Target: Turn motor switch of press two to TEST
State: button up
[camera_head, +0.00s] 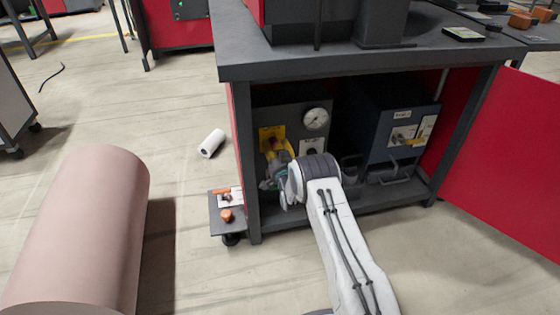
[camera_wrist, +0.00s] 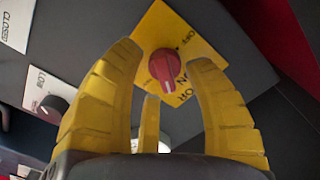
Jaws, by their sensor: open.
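A red rotary knob (camera_wrist: 164,66) sits on a yellow plate (camera_wrist: 195,35) in the wrist view. In the head view my gripper (camera_head: 277,165) reaches inside the open cabinet, in front of the yellow plate (camera_head: 266,134) on a grey unit, and hides the knob. A blue-grey box (camera_head: 385,110) with a white label and a switch panel stands to the right. I cannot tell which one is press two's motor switch.
A round gauge (camera_head: 316,118) is right of the yellow plate. A black knob (camera_wrist: 52,105) marked LOW is left in the wrist view. The cabinet's red door (camera_head: 515,160) stands open at right.

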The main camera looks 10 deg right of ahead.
jog(key=s, duration=1.1)
jog(key=shift+s, duration=0.15)
